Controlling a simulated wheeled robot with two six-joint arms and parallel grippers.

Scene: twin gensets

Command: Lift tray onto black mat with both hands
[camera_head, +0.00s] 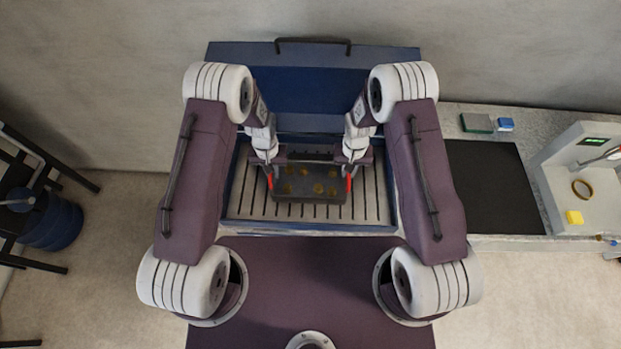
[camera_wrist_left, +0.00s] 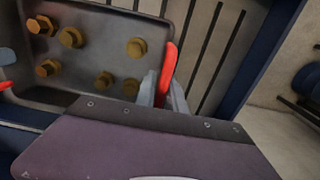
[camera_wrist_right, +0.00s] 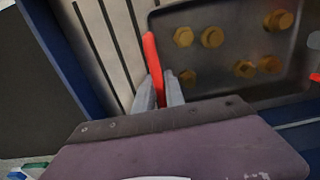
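The tray (camera_head: 310,196) is dark grey and shallow, with several brass-coloured bolts in it and a red handle at each end. It rests on, or just above, the slatted floor of a blue-rimmed box. My left gripper (camera_head: 270,178) is at the tray's left handle; in the left wrist view its fingers (camera_wrist_left: 163,92) close on the red handle from both sides. My right gripper (camera_head: 349,180) is at the right handle; in the right wrist view its fingers (camera_wrist_right: 159,92) close on that handle. The black mat (camera_head: 493,190) lies on the bench to the right, bare.
The box's blue lid (camera_head: 320,85) stands open behind the tray. The box's right rim lies between tray and mat.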

